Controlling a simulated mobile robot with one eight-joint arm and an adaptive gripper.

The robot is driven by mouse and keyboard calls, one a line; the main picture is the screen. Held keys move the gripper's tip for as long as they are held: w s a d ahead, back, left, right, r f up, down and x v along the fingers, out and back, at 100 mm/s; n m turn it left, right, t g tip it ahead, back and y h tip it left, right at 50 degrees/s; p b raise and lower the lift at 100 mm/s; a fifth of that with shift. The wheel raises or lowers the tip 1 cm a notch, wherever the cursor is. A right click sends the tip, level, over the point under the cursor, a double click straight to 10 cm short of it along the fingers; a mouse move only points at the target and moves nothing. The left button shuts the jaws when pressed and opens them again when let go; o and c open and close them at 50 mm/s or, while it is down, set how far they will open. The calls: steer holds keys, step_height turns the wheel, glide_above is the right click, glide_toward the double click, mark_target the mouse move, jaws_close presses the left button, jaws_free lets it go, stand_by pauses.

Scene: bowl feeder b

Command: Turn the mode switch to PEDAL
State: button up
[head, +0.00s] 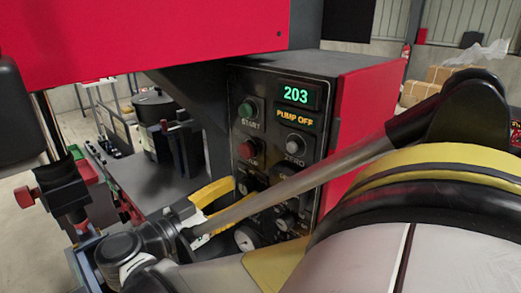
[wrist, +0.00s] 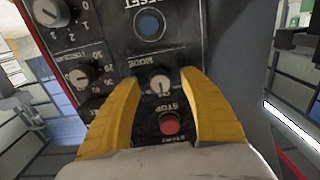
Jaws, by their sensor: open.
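The mode switch (wrist: 160,86) is a small pale round knob on the dark control panel (wrist: 113,27), under a MODE label that appears upside down in the wrist view. My gripper (wrist: 160,78) has its two yellow fingers apart, one on each side of the switch. I cannot tell whether they touch it. The switch's position labels are mostly hidden or too small to read. In the head view, my yellow fingers (head: 216,192) reach the panel's left column below the red stop button (head: 246,150).
The red stop button (wrist: 169,124) is close to the fingers, and a blue reset button (wrist: 150,25) sits on the switch's other side. Two numbered dials (wrist: 48,12) (wrist: 80,75) are at left. A green start button (head: 248,108) and a display reading 203 (head: 296,95) are above.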

steer(key=shift+w+d, duration=0.3)
jaws_close()
steer(key=shift+n, duration=0.3)
steer(key=n, duration=0.8)
steer(key=shift+n, duration=0.3)
stand_by(0.3)
steer(key=shift+s, duration=0.1)
